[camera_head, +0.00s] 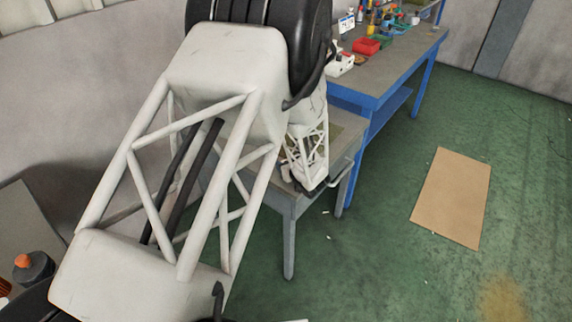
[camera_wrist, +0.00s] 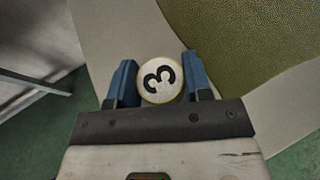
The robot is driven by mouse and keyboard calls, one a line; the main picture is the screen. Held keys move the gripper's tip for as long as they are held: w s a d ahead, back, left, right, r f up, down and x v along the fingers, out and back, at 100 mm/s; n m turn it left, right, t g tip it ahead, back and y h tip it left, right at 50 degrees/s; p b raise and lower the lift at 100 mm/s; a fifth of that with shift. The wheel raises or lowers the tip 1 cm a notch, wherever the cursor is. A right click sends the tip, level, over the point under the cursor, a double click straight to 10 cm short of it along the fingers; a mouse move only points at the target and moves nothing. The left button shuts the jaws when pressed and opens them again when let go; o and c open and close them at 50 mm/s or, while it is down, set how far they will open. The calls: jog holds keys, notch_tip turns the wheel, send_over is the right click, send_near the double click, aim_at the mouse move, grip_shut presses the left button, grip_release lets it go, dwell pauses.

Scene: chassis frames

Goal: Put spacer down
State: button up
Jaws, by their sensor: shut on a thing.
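The spacer (camera_wrist: 160,78) shows in the wrist view as a round, cream-coloured piece with a black 3 on its face. My gripper (camera_wrist: 158,72) is shut on it, with one blue finger on each side. Below it lie a light grey surface (camera_wrist: 98,28) and an olive-green surface (camera_wrist: 235,40). I cannot tell how high the spacer is above them. In the head view, my arm covers much of the small grey table (camera_head: 298,205), and I cannot make out the spacer or the fingertips clearly.
A brown sheet (camera_head: 452,197) lies on the green floor at the right.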

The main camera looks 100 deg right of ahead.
jog(key=o, duration=1.2)
jog(key=shift+f, duration=0.15)
jog(key=shift+c, duration=0.2)
jog(key=shift+s+a+r, duration=0.1)
jog(key=shift+a+r, duration=0.05)
jog(key=shift+r, duration=0.05)
jog(key=v, duration=1.1)
jog(key=shift+s+a+r, duration=0.1)
jog(key=shift+a+r, duration=0.05)
jog(key=shift+a, duration=0.05)
jog(key=shift+o, duration=0.3)
